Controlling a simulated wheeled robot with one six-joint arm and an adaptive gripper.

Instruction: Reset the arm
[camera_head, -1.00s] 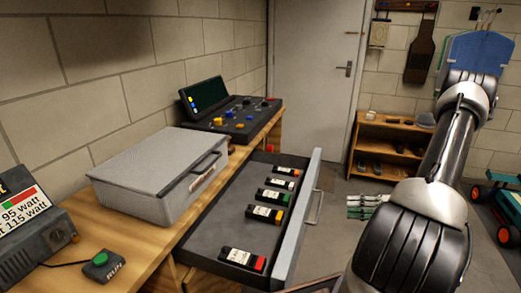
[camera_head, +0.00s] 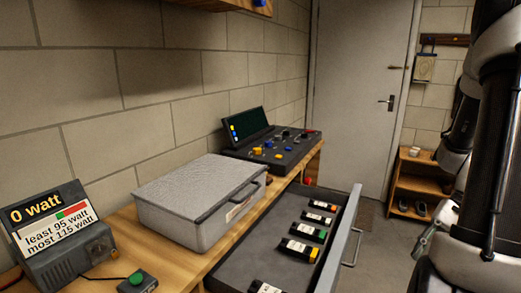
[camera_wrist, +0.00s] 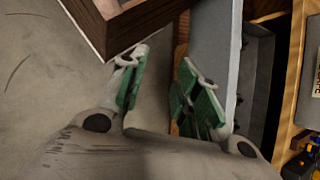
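My gripper (camera_wrist: 161,88) shows in the wrist view with its two green-padded fingers apart and nothing between them. It is beside the front panel of the open drawer (camera_wrist: 213,50), over the floor. In the head view my arm stands along the right edge, and most of the gripper is hidden or out of frame there.
The open drawer (camera_head: 347,238) juts from the wooden bench and holds several black battery packs. On the bench are a grey case (camera_head: 195,190), a control console (camera_head: 270,148), a watt display (camera_head: 60,235) reading 0 watt, and a green button (camera_head: 137,279). A shelf (camera_head: 418,185) stands by the door.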

